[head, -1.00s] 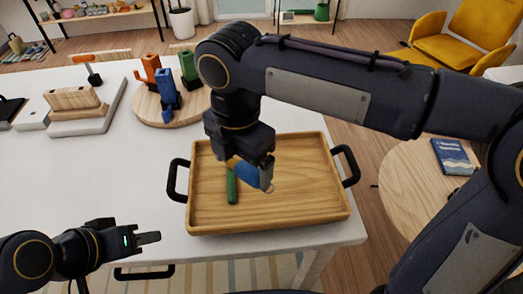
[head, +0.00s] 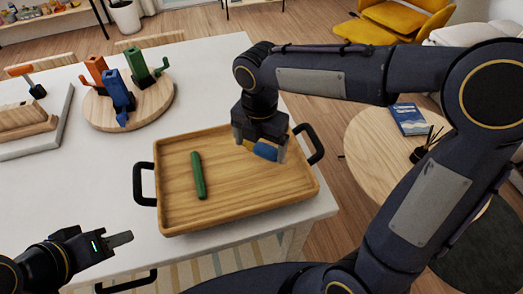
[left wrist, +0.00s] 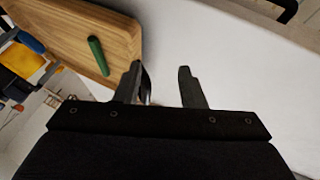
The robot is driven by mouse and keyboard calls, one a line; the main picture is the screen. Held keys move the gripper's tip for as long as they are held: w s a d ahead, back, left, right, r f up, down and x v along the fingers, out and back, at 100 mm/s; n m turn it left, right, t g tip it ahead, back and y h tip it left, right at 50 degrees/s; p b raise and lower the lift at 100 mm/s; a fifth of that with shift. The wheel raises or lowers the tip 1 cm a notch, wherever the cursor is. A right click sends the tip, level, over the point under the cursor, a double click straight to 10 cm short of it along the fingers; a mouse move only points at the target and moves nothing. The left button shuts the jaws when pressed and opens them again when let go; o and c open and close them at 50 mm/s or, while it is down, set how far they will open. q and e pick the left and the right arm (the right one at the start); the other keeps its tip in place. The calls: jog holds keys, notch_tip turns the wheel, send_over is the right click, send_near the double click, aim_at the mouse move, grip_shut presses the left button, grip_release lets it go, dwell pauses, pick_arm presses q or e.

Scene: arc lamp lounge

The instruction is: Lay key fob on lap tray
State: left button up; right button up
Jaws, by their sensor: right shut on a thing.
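A green stick (head: 198,175) lies in the tray's left half. A round wooden board (head: 150,108) with orange, blue and green blocks stands behind it on the white table (head: 90,180). A round side table (head: 370,150) with a blue book (head: 408,119) is to the right.

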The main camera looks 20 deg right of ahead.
aim_at(262, 146)
jog(key=shift+w+d+f, duration=0.1)
jog(key=shift+d+f, duration=0.05)
jog(key=shift+f, duration=0.8)
jog(key=shift+w+d+f, duration=0.1)
jog(key=shift+d+f, duration=0.05)
jog(key=shift+f, duration=0.8)
jog(key=shift+s, duration=0.1)
jog(key=shift+f, duration=0.2)
jog(key=o, duration=0.7)
jog(key=shift+o, duration=0.2)
jog(key=shift+r, duration=0.1)
